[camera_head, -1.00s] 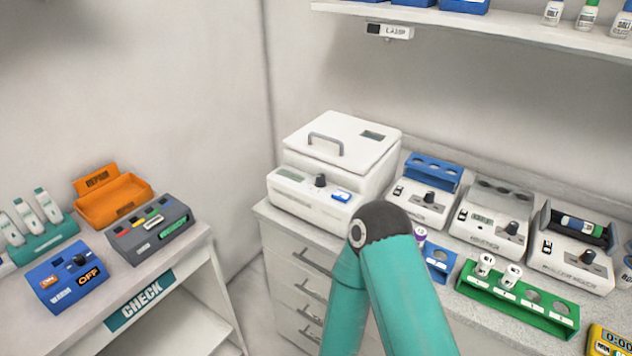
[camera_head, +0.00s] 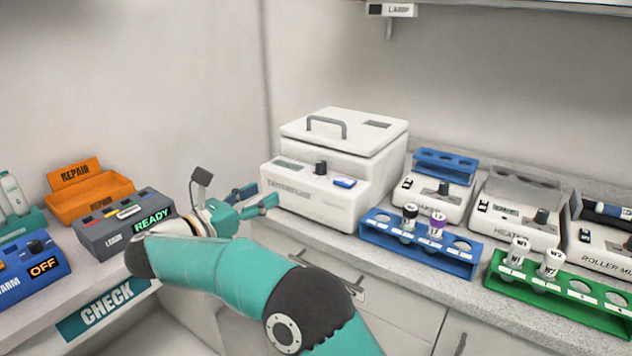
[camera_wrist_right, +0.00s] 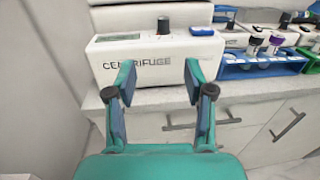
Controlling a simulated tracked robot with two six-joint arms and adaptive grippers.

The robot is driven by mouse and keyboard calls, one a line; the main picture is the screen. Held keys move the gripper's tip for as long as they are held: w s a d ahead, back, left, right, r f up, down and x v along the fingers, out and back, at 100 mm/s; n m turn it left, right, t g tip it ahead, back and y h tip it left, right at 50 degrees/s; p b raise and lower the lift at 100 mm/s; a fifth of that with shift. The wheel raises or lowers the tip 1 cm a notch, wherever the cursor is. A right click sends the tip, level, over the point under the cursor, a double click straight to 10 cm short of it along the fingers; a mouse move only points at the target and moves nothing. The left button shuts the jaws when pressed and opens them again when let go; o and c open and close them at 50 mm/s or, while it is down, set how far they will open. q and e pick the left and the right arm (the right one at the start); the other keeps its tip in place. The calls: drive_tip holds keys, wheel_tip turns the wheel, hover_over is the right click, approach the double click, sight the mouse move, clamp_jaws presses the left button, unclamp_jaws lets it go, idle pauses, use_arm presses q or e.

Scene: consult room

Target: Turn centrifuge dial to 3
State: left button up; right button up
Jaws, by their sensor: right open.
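The white centrifuge (camera_head: 330,206) stands on the back counter with its lid closed. Its black dial (camera_head: 320,168) sits on the front ledge between a small display and a blue button (camera_head: 345,182). The dial's setting is too small to read. My right gripper (camera_head: 262,197) is open and empty, just left of and in front of the centrifuge, apart from the dial. In the right wrist view the open fingers (camera_wrist_right: 158,85) frame the centrifuge's front face (camera_wrist_right: 150,62), with the dial (camera_wrist_right: 163,25) above and beyond them. My left gripper is not in view.
A blue rack (camera_head: 420,249) with two capped tubes and a green rack (camera_head: 560,293) stand right of the centrifuge. Behind them are a shaker (camera_head: 432,199) and a heater (camera_head: 512,222). An orange tray (camera_head: 90,199) and a grey READY box (camera_head: 115,231) are at left.

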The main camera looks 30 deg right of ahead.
sight(317, 166)
drive_tip(key=p+x, duration=0.1)
drive_tip(key=x, duration=0.4)
drive_tip(key=p+x, duration=0.1)
drive_tip(key=x, duration=0.5)
drive_tip(key=p+x, duration=0.1)
drive_tip(key=x, duration=0.4)
drive_tip(key=shift+s+d+p, duration=0.15)
drive_tip(key=shift+d+p, duration=0.15)
drive_tip(key=shift+d, duration=0.15)
